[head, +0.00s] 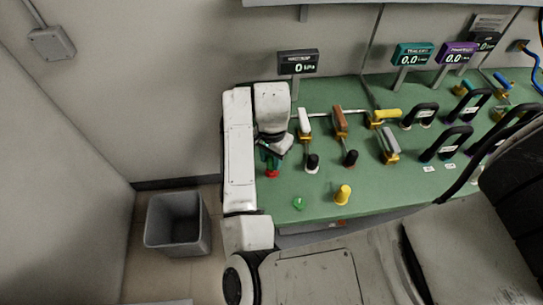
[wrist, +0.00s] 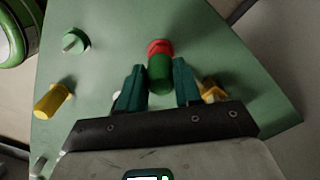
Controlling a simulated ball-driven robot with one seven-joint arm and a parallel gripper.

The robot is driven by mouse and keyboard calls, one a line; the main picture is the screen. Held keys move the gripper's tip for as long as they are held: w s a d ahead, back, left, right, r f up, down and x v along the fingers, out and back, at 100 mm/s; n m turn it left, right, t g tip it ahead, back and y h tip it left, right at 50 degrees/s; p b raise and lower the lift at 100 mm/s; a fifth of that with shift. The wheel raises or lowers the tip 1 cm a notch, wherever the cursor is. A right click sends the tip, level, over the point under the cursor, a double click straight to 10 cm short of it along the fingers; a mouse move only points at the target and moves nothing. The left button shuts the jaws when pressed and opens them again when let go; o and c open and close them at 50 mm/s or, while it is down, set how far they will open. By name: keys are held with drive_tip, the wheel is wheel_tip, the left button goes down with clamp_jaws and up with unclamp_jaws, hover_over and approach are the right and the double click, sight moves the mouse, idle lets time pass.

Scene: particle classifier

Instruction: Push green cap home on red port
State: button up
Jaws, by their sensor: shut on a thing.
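My gripper (wrist: 160,85) is shut on the green cap (wrist: 160,76), whose sides sit between the dark teal fingers in the wrist view. The red port (wrist: 160,47) shows just beyond the far end of the cap, in line with it and seeming to touch it. How far the cap is seated on the port cannot be told. In the head view my gripper (head: 271,150) is at the left end of the green bench, with the red port (head: 271,174) below it. The cap is mostly hidden there by the gripper.
A green knob (head: 299,203) and a yellow knob (head: 343,195) stand on the green bench (head: 320,188). Black-topped valves, one (head: 312,162) nearby, and coloured handles stand to the right. A grey bin (head: 178,224) is on the floor left.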

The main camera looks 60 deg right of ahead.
sight(272, 158)
drive_tip(key=shift+f+b, duration=0.8)
drive_tip(key=shift+f, duration=0.4)
drive_tip(key=o, duration=1.1)
wheel_tip(272, 158, up, 11)
drive_tip(key=shift+f+p, duration=0.1)
drive_tip(key=shift+p, duration=0.35)
